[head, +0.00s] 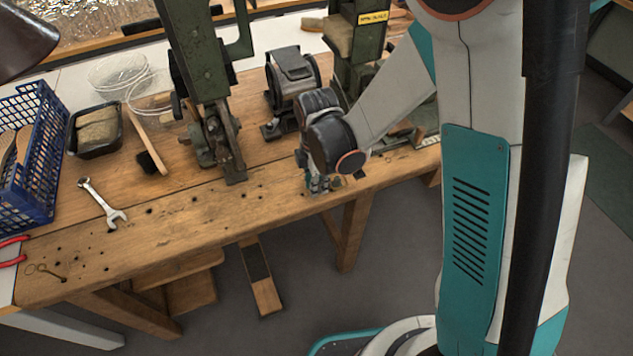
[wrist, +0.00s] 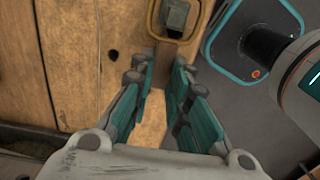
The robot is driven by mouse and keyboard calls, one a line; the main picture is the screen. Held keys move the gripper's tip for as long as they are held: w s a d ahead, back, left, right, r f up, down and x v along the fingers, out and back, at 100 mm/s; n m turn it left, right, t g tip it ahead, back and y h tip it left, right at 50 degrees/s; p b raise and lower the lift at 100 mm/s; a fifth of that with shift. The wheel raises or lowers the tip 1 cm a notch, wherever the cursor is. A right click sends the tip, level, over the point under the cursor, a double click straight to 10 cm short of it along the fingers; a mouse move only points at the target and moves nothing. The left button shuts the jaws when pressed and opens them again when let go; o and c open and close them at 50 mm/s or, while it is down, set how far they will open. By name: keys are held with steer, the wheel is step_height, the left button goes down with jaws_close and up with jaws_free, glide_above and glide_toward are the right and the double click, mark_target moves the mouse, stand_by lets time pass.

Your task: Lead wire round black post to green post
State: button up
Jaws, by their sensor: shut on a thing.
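My gripper (head: 318,186) is low at the front edge of the wooden bench, under the dark wrist. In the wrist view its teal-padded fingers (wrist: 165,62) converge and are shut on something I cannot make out. Just beyond the fingertips is a grey-green block (wrist: 175,15) inside a tan, rounded frame (wrist: 180,38). I cannot tell whether the fingers touch this frame. I cannot make out the wire in either view. I cannot pick out the black post or the green post with certainty; my wrist and fingers hide part of that area.
The bench (head: 190,217) has small holes along its front. A green machine (head: 200,55) stands left of my gripper, and a dark device (head: 290,78) stands behind it. A wrench (head: 103,203), black tray (head: 96,131) and blue crate (head: 38,150) are at left.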

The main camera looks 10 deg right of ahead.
steer(key=shift+f+b, duration=0.4)
steer(key=o, duration=0.9)
steer(key=shift+c, duration=0.2)
steer(key=o, duration=0.4)
steer(key=shift+r+p, duration=2.4)
steer(key=shift+r, duration=1.25)
